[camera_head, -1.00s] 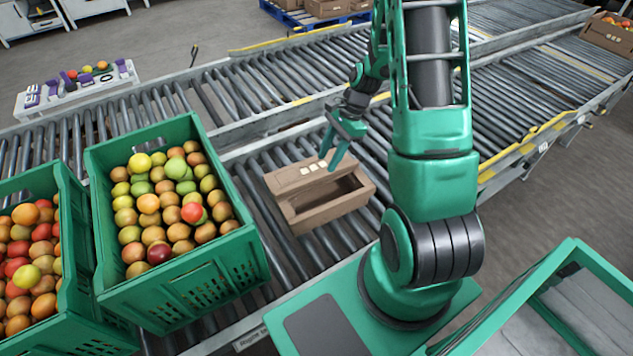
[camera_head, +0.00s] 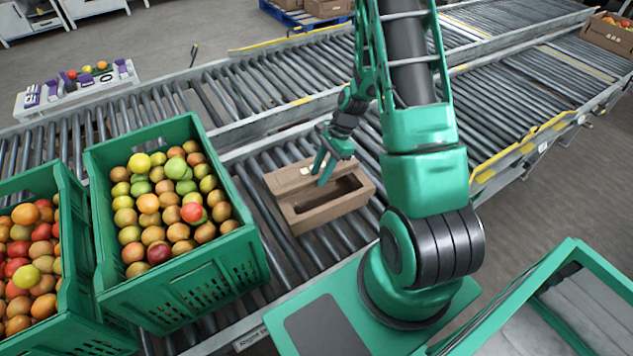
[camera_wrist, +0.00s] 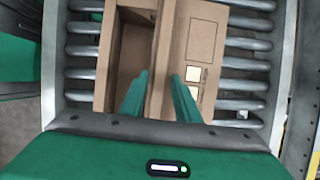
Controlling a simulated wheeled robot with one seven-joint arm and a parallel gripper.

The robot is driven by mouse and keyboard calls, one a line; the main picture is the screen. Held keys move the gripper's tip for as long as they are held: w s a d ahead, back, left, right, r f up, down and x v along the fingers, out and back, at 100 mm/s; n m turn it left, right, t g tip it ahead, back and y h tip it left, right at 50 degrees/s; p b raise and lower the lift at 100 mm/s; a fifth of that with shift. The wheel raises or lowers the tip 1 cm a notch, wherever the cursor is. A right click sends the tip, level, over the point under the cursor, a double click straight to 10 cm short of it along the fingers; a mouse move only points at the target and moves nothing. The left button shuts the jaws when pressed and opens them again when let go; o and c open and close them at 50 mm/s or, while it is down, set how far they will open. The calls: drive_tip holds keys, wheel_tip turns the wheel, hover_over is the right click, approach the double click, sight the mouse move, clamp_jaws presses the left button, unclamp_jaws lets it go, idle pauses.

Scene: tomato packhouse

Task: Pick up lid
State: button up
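A brown cardboard box (camera_head: 325,212) sits on the roller conveyor, partly open, with a dark inside; its opening shows at the left in the wrist view (camera_wrist: 128,62). The cardboard lid (camera_head: 284,180) covers its far side and carries small pale labels; it shows at the right in the wrist view (camera_wrist: 204,42). My gripper (camera_head: 322,176) is at the lid's edge beside the opening. In the wrist view its fingers (camera_wrist: 158,84) are apart, one over the opening and one over the lid. I cannot tell whether they touch the cardboard.
A green crate of mixed fruit (camera_head: 185,290) stands left of the box, with another fruit crate (camera_head: 85,325) at the far left. Conveyor rollers (camera_head: 290,85) behind the box are clear. A yellow-edged conveyor rail (camera_head: 520,150) runs at the right.

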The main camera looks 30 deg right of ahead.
sight(320, 174)
clamp_jaws()
drive_tip(key=shift+r, duration=0.1)
wheel_tip(320, 174, up, 16)
drive_tip(key=shift+r, duration=0.15)
idle(2.0)
drive_tip(key=shift+w, duration=0.15)
